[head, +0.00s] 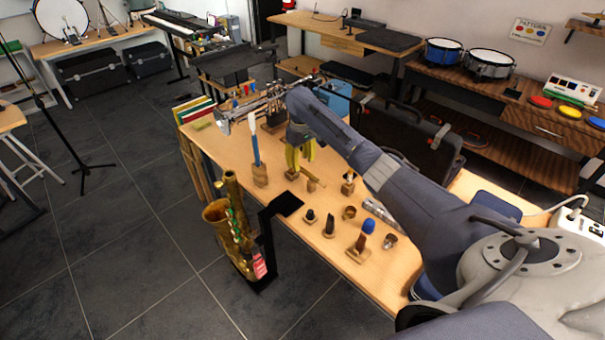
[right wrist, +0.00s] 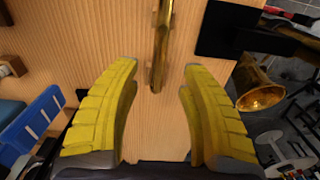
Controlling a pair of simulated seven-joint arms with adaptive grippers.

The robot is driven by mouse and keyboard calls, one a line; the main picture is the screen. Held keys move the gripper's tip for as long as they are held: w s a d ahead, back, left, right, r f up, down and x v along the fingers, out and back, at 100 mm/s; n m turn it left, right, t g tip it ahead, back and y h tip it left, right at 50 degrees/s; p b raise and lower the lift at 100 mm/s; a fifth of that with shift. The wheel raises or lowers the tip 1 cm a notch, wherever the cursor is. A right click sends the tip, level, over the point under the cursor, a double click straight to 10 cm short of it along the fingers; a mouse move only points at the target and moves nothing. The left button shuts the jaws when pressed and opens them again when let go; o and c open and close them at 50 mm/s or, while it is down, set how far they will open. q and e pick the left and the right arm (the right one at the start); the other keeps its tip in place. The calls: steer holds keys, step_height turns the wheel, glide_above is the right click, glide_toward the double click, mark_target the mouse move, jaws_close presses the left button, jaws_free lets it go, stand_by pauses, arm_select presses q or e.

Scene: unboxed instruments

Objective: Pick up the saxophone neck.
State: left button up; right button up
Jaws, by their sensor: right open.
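The saxophone neck (head: 312,179) is a small gold tube above the wooden table (head: 340,255), just right of my right gripper (head: 299,158) in the head view. In the right wrist view the neck (right wrist: 160,45) is a narrow gold bar running up from between the yellow fingertips of my right gripper (right wrist: 158,75). The fingers are spread wide, one on each side of the neck's near end, with clear gaps. They do not appear to touch it. The neck's far end is cut off by the top of the wrist view. My left gripper is not in view.
A gold saxophone (head: 236,235) stands at the table's left edge beside a black bracket (head: 288,204). Several mouthpieces and small rings, including a blue-topped piece (head: 368,227), stand to the right.

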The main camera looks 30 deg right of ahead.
mark_target(301, 168)
steer(key=shift+d+f, duration=0.1)
steer(key=shift+f, duration=1.9)
steer(key=shift+o, duration=0.3)
jaws_close()
